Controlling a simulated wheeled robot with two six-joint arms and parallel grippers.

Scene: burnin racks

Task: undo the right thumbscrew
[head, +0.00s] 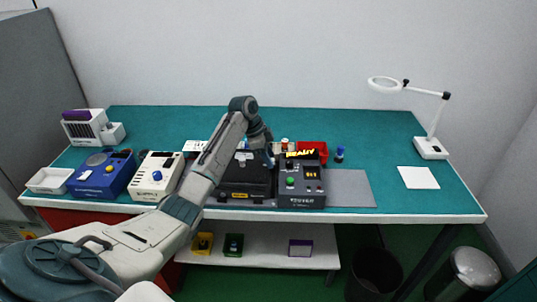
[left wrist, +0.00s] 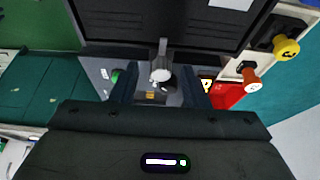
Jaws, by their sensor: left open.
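My left gripper (head: 270,160) hangs at the right back part of the black case (head: 245,178) on the bench. In the left wrist view my left gripper (left wrist: 160,82) is open, its two dark fingers apart. A small pale round knob (left wrist: 161,75) on a grey stem, which looks like the right thumbscrew, shows between the fingers in the picture. I cannot tell whether the fingers reach down around it; neither visibly touches it. The black case (left wrist: 160,25) also fills the top of the left wrist view. In the head view my arm and gripper hide the thumbscrew.
White and blue units (head: 157,177) stand to the left. A grey mat (head: 349,188) to the right is bare.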

